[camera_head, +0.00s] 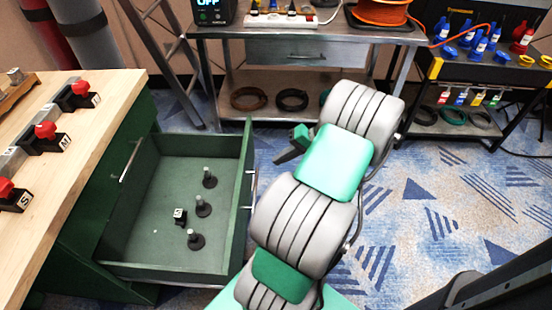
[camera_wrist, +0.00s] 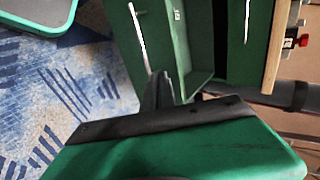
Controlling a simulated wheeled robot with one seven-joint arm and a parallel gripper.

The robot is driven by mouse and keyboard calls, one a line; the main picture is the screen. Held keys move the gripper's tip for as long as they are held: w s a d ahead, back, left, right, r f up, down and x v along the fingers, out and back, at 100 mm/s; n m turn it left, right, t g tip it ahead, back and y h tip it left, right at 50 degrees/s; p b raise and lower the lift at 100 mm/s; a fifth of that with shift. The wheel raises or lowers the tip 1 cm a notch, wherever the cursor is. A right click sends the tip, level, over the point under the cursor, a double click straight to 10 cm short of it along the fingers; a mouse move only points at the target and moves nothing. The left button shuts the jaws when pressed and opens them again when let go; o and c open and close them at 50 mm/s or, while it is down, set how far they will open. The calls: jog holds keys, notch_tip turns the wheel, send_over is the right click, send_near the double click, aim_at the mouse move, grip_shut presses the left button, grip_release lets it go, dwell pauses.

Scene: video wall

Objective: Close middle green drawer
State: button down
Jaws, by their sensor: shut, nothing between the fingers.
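The green drawer (camera_head: 125,257) is pulled out from the cabinet under the wooden worktop and stands wide open. Its outer front carries a silver handle (camera_head: 253,188), which also shows in the wrist view (camera_wrist: 138,36). Inside are several dark round-based posts (camera_head: 203,206) and a small black block (camera_head: 180,215). My gripper (camera_head: 284,157) is shut and empty just beyond the drawer's front, to its right. In the wrist view its dark fingers (camera_wrist: 162,88) appear close to the drawer front beside the handle. I cannot tell whether they touch it.
A closed green drawer face with a handle (camera_head: 130,160) sits above the open one. The wooden worktop (camera_head: 112,95) holds red-knobbed fixtures (camera_head: 46,131). A metal workbench (camera_head: 300,33) and a ladder (camera_head: 170,60) stand behind.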

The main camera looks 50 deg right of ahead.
aim_at(244, 171)
jog(key=x, duration=0.3)
jog(key=r+b+x, duration=0.1)
jog(key=x, duration=0.2)
jog(key=w+a+b+x, duration=0.1)
jog(key=x, duration=0.2)
jog(key=shift+w+r, duration=0.15)
jog(key=shift+w, duration=0.05)
jog(key=shift+w+a, duration=0.2)
jog(key=shift+w, duration=0.1)
jog(key=shift+w+a+r, duration=0.1)
